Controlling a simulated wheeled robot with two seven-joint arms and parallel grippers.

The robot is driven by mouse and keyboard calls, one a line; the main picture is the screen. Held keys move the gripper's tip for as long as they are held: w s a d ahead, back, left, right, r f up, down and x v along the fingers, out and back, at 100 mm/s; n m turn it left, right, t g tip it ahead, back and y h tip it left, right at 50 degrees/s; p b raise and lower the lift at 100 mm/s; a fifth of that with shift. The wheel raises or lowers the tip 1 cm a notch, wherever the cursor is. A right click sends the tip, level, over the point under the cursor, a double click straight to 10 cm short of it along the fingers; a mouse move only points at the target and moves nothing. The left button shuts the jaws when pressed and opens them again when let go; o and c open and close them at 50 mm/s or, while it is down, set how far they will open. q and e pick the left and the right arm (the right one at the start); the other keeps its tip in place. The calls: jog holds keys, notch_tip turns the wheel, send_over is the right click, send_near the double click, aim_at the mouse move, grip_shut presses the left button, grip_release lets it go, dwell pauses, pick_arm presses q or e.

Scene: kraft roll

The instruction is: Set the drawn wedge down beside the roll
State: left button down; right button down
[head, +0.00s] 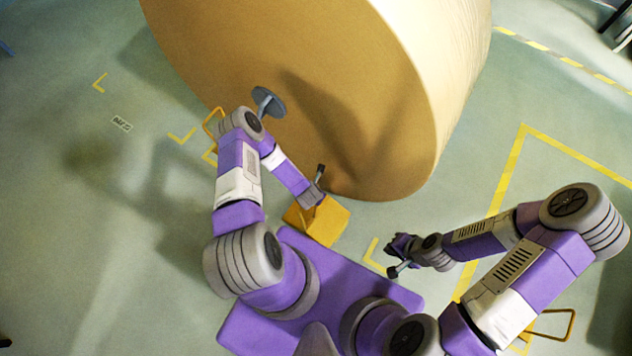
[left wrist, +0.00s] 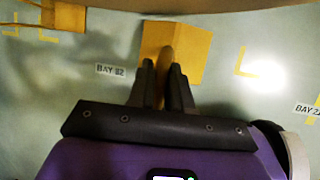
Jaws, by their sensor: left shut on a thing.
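The huge kraft roll (head: 240,50) stands at the top centre of the head view, its brown end face toward me. A yellow wedge (head: 330,222) is near the roll's lower edge, and it also shows in the left wrist view (left wrist: 190,55). My left gripper (left wrist: 167,82) is shut on the wedge's upright handle (left wrist: 166,62). In the head view its fingers are hidden by the wrist. I cannot tell whether the wedge touches the floor or the roll. My right gripper (head: 393,248) is away from both, over the floor to the right; its jaws are too small and dark to read.
Another yellow block (head: 210,157), partly hidden by my left arm, lies by the roll's left side; it also shows in the left wrist view (left wrist: 63,15). Yellow corner marks (head: 374,257) and lines are on the green floor.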

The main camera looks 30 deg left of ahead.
pick_arm(q)
jog(key=shift+s+f+b, duration=0.15)
jog(key=shift+f+b, duration=0.35)
notch_tip(320, 180, down, 8)
jog(key=b, duration=0.6)
jog(key=shift+r, duration=0.25)
jog(key=shift+w+d+b, duration=0.15)
jog(key=shift+w+b, duration=0.25)
jog(key=shift+w, duration=0.4)
